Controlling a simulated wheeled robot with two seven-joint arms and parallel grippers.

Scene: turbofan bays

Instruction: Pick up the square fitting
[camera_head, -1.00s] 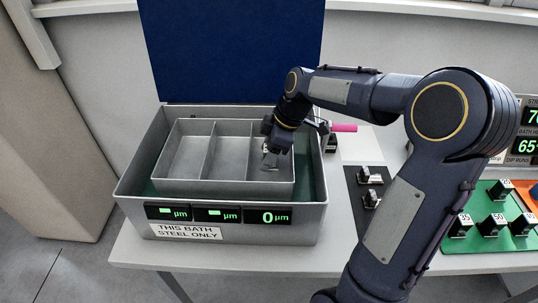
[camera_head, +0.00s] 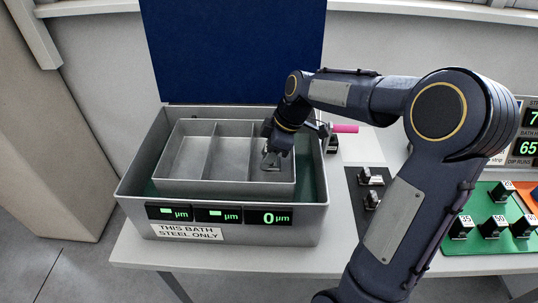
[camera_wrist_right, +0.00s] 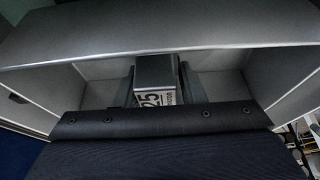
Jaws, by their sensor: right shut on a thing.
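The square fitting (camera_wrist_right: 156,72) is a grey block with a white label reading 25, seen in the right wrist view. My right gripper (camera_wrist_right: 158,88) is shut on it, one dark finger on each side. In the head view my right gripper (camera_head: 270,164) reaches down into the right compartment of the grey divided tray (camera_head: 207,188). The fitting is mostly hidden there by the gripper. Whether it touches the compartment floor cannot be told. My left gripper is not in view.
The tray sits inside a grey bath (camera_head: 135,202) labelled steel only, with a raised blue lid (camera_head: 235,50) behind. Black-and-grey blocks stand on a dark mat (camera_head: 368,223) and a green mat (camera_head: 490,243) to the right. Two tray compartments look empty.

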